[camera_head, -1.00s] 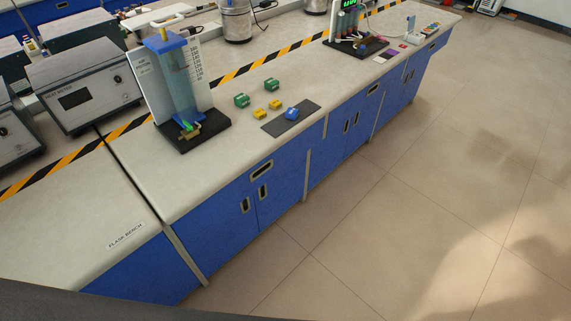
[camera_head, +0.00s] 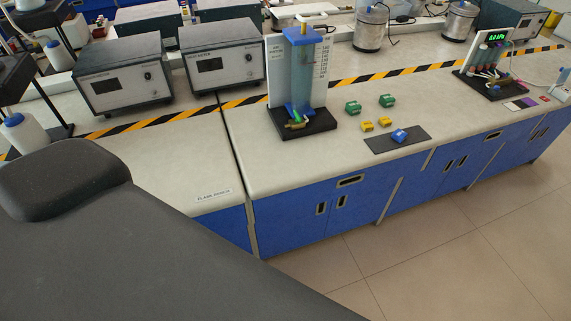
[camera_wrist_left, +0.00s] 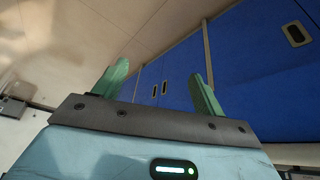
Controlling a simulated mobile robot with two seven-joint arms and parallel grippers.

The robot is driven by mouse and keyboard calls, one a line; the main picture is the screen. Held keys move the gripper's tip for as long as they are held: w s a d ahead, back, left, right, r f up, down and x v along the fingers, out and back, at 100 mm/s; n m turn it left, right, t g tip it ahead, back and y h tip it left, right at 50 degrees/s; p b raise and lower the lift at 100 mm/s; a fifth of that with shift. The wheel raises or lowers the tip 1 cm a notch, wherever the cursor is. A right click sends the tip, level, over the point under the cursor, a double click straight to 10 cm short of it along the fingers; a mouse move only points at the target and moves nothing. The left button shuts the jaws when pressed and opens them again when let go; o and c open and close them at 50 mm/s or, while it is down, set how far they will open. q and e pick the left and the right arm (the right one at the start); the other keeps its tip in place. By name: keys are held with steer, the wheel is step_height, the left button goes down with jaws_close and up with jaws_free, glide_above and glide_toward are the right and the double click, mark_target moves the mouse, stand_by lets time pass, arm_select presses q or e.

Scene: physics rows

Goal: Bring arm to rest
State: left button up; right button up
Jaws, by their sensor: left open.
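My left gripper (camera_wrist_left: 158,90) shows in the left wrist view with its two green fingers spread wide and nothing between them. Blue cabinet fronts and pale floor lie beyond it. In the head view a large dark grey part of my own arm fills the lower left and hides the near end of the bench. Neither gripper shows in the head view.
The bench top (camera_head: 190,165) carries a column apparatus (camera_head: 302,85), green blocks (camera_head: 387,100), yellow blocks (camera_head: 384,122) and a blue block (camera_head: 399,135) on a dark mat (camera_head: 420,138). Grey meters (camera_head: 122,75) stand behind. The floor (camera_head: 460,255) at lower right is clear.

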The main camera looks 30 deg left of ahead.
arm_select(q)
steer(key=shift+w+d+f+t+h, duration=0.25)
steer(key=shift+w+f+t, duration=0.35)
steer(key=shift+t, duration=0.4)
steer(key=shift+w+d+f+t+h, duration=0.15)
steer(key=shift+w+d+f+t, duration=0.2)
steer(key=shift+f+t, duration=0.55)
steer(key=shift+r, duration=0.15)
